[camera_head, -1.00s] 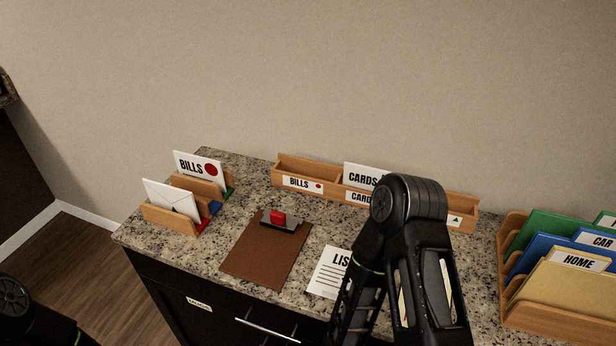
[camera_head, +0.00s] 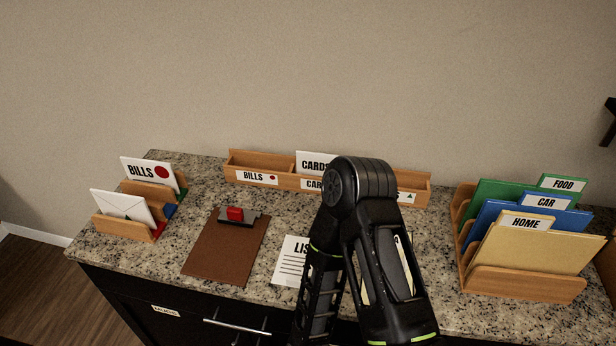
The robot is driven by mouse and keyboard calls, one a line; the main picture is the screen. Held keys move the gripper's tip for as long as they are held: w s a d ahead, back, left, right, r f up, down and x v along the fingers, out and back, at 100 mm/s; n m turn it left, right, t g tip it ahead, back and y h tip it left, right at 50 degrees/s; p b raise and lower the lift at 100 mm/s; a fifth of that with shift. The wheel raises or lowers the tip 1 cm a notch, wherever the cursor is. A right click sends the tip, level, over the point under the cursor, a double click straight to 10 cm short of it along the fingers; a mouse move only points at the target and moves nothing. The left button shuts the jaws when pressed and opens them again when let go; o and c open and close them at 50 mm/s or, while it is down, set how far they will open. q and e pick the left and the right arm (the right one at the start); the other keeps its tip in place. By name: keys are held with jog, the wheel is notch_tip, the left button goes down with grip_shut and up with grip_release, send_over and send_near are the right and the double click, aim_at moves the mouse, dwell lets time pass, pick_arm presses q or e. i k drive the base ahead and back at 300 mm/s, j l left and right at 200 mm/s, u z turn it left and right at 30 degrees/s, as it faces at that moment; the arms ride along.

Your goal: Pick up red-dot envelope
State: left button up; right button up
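The red-dot envelope (camera_head: 148,172) is white, marked BILLS with a red dot. It stands upright in the rear part of the small wooden letter rack (camera_head: 124,229) at the left of the counter. A plain white envelope (camera_head: 121,206) stands in front of it in the same rack. My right arm reaches over the counter at the middle right, far from the rack; its gripper is not clearly seen. My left gripper is out of view.
A long wooden sorter (camera_head: 282,182) with labelled sections stands at the back; a CARDS envelope (camera_head: 314,162) stands in it. A brown clipboard (camera_head: 226,256) and a LIST sheet (camera_head: 291,263) lie on the counter. A folder rack (camera_head: 525,284) stands at the right.

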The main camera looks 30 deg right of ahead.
aim_at(137, 171)
jog(key=j+z, duration=0.1)
jog(key=z, duration=1.05)
jog(key=j+z, duration=0.35)
jog(key=k+j+z, duration=0.15)
jog(key=j+z, duration=0.2)
jog(key=k+j+z, duration=0.15)
jog(key=j+z, duration=0.15)
jog(key=k+j+z, duration=0.2)
jog(key=z, duration=0.15)
jog(key=k+j+z, duration=0.15)
jog(key=k+j, duration=0.7)
jog(key=j, duration=0.1)
